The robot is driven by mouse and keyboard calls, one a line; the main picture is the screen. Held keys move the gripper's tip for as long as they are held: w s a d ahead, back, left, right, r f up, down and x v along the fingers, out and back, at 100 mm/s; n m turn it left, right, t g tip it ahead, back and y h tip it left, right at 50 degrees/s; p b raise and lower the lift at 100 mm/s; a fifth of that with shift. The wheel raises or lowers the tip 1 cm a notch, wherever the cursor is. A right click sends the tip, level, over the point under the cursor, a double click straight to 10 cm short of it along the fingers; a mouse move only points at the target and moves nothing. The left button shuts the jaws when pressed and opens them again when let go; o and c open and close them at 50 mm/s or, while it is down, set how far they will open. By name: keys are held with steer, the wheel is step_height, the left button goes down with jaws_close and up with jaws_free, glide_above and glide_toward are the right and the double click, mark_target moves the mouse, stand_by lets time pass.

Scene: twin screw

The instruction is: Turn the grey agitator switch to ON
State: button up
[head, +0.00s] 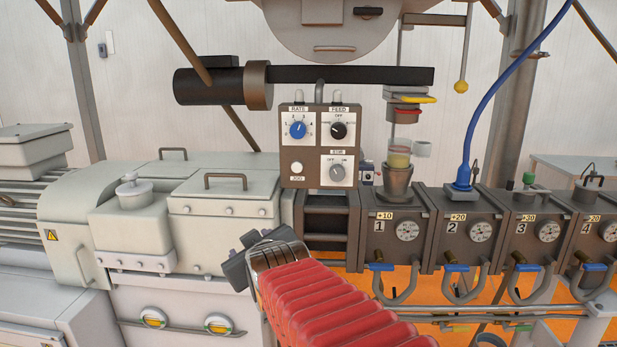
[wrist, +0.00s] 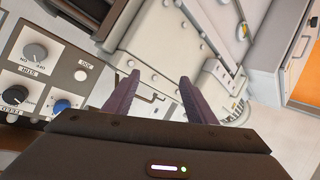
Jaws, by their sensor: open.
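The grey agitator switch (head: 337,172) is a round knob at the lower right of the control box, under a label like "STIR" with OFF at left and ON at right. Its pointer direction is too small to tell for sure. In the wrist view the grey knob (wrist: 36,52) shows upside down at the upper left. My gripper (head: 237,266) is below and left of the box in the head view, apart from it. In the wrist view my gripper (wrist: 160,78) is open and empty, its two dark fingers well to the right of the knob.
The control box (head: 313,158) also carries a blue RATE knob (head: 298,129), a black FEED knob (head: 338,130) and a white JOG button (head: 296,168). A pale machine housing (head: 223,211) stands left of it. Dark numbered barrel blocks (head: 392,243) run to the right.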

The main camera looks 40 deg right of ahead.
steer(key=s+d+r+h, duration=0.2)
steer(key=d, duration=0.4)
steer(key=s+d+r+m+h, duration=0.1)
steer(key=s+d+r+h, duration=0.1)
steer(key=d, duration=0.4)
steer(key=s+d+r+h, duration=0.3)
steer(key=d+h, duration=0.1)
steer(key=d, duration=0.3)
steer(key=shift+w+d, duration=0.1)
